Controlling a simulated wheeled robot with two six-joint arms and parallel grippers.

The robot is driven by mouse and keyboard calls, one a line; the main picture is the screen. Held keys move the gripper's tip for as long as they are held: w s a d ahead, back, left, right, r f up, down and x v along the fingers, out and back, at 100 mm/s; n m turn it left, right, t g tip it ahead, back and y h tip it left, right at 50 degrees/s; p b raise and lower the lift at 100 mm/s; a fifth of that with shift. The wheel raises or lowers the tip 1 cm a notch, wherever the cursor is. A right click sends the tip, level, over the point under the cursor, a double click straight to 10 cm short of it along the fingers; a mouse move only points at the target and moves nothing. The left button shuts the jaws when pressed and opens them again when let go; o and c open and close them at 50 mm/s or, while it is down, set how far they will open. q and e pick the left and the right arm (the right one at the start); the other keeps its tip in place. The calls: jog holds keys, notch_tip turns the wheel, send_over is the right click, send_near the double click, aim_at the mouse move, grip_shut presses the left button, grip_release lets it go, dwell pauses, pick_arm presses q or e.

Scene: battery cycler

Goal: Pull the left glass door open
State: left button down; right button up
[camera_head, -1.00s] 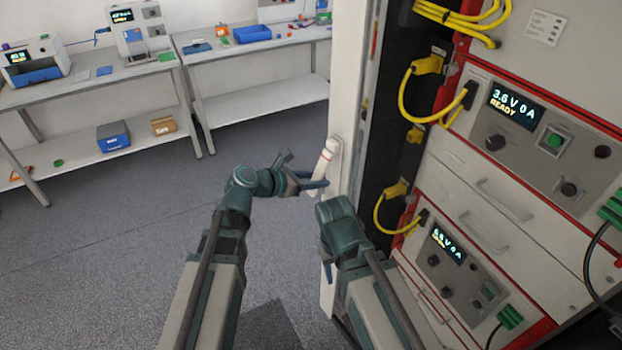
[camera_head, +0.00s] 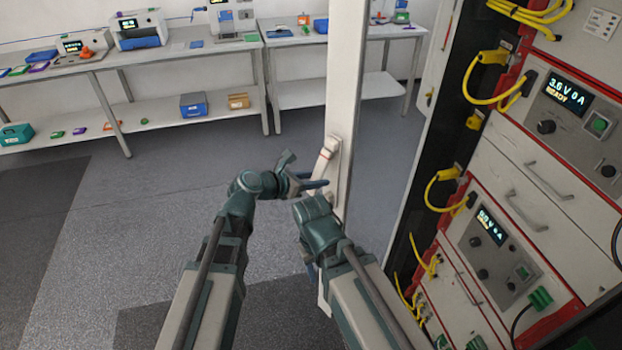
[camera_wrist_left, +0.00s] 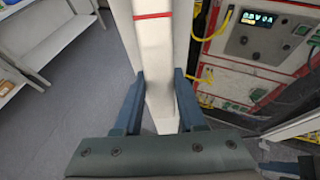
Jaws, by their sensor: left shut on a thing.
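The left glass door shows its white frame (camera_head: 345,85) standing out from the cabinet (camera_head: 540,180), so it is part open. Its white handle (camera_head: 326,158), with a red band, is upright on that frame. My left gripper (camera_head: 318,184) is at the handle. In the left wrist view, its two blue fingers (camera_wrist_left: 158,102) stand on either side of the white handle (camera_wrist_left: 150,45), shut on it. My right arm is beside the left one, below the handle; its gripper (camera_head: 312,270) is mostly hidden behind the arm.
Cycler units with lit displays (camera_head: 568,92) and yellow cables (camera_head: 485,75) fill the cabinet at right. Benches (camera_head: 180,58) with devices and boxes stand at the back. The grey floor (camera_head: 150,200) on the left is clear.

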pick_arm(q)
jog(key=shift+d, duration=0.1)
jog(key=shift+c, duration=2.4)
grip_release()
pick_arm(e)
jog(key=shift+d, duration=0.1)
pick_arm(q)
jog(key=shift+r, duration=0.15)
pick_arm(e)
jog(key=shift+r, duration=0.1)
